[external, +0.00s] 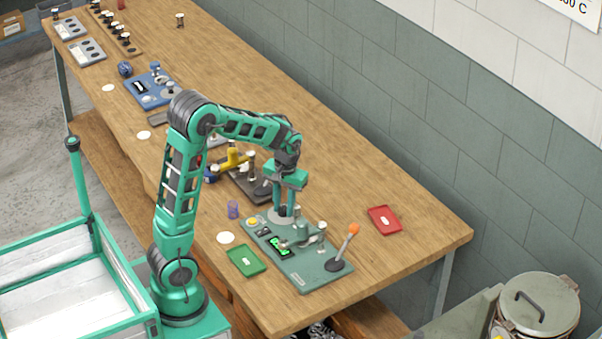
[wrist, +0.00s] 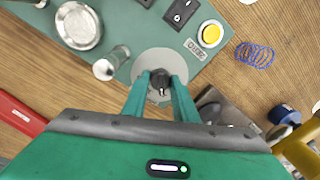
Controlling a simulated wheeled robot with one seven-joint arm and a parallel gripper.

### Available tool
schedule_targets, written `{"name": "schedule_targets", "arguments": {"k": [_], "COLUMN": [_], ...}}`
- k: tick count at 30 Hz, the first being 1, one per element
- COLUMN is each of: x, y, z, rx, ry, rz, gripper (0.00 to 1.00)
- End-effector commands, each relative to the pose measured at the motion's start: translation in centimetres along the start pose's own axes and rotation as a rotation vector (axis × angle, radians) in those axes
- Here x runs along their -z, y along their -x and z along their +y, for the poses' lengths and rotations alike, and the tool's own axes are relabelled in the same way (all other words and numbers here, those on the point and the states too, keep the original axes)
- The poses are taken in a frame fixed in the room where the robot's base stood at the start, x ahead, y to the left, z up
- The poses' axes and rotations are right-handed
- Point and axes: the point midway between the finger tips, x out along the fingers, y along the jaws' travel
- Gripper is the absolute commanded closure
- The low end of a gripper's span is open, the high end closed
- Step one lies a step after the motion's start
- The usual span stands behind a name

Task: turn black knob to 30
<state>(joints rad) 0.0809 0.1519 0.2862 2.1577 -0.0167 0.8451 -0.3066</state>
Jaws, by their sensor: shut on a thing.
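The black knob (wrist: 160,78) stands on a round grey dial plate (wrist: 151,64) at one corner of the green machine panel (wrist: 130,18). My gripper (wrist: 161,88) is over the dial, with its two green fingers closed around the knob, one on each side. The scale markings, and so the number 30, cannot be read in either view.
A green tray (external: 246,260) and a red tray (external: 384,220) lie either side. A blue-purple spring (wrist: 255,54) and a yellow-handled tool (external: 235,158) are near.

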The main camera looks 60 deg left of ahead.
Motion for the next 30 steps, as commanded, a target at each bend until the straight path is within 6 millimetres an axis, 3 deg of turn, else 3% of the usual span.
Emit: {"name": "schedule_targets", "arguments": {"k": [18, 30], "x": [0.04, 0.0], "y": [0.13, 0.12], "z": [0.05, 0.05], "rx": [-0.002, -0.001], "ry": [-0.48, -0.681], "rz": [0.033, 0.045], "gripper": [0.96, 0.96]}}
